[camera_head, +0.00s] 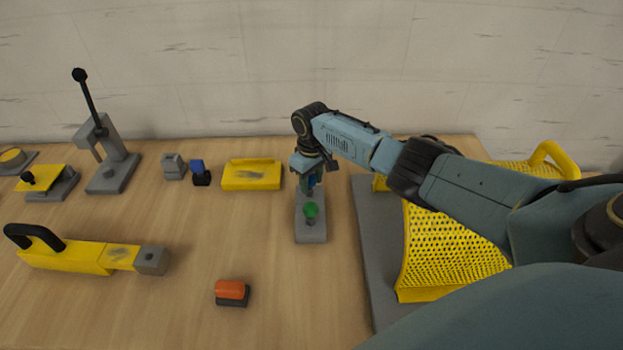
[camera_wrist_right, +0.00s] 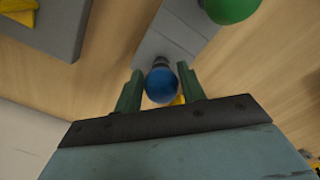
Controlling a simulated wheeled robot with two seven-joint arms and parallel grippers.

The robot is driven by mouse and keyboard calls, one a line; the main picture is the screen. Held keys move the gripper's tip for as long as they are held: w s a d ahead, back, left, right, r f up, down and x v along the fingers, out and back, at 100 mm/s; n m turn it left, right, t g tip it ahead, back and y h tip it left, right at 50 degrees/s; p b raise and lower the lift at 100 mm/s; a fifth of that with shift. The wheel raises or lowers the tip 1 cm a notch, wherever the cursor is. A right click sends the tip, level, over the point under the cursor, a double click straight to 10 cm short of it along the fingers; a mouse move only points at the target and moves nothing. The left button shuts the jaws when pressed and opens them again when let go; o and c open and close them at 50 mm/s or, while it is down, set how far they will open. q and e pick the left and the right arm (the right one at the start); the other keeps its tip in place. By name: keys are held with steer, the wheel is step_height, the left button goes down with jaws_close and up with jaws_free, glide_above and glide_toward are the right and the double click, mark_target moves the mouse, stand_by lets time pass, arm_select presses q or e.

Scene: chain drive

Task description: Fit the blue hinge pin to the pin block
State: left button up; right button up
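The pin block (camera_head: 311,232) is a grey slab on the table in the middle of the head view. A green-headed pin (camera_head: 310,210) stands at its near end. The green head also shows at the top of the right wrist view (camera_wrist_right: 232,8). My right gripper (camera_head: 309,180) is over the far end of the block, pointing down. In the wrist view its fingers (camera_wrist_right: 161,88) close on both sides of the round head of the blue hinge pin (camera_wrist_right: 161,86). A dark shaft shows beyond the head, towards the block. How deep the pin sits is hidden. My left gripper is out of view.
A yellow perforated guard (camera_head: 450,250) on a grey base stands right of the block, under my right arm. A yellow tray (camera_head: 251,175) and a blue-topped piece (camera_head: 199,172) lie left. An orange-topped block (camera_head: 231,292) lies in front.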

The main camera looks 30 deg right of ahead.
steer(key=o, duration=0.4)
step_height(320, 180, up, 14)
steer(key=shift+f+p, duration=0.25)
steer(key=shift+p, duration=0.65)
steer(key=shift+f, duration=0.1)
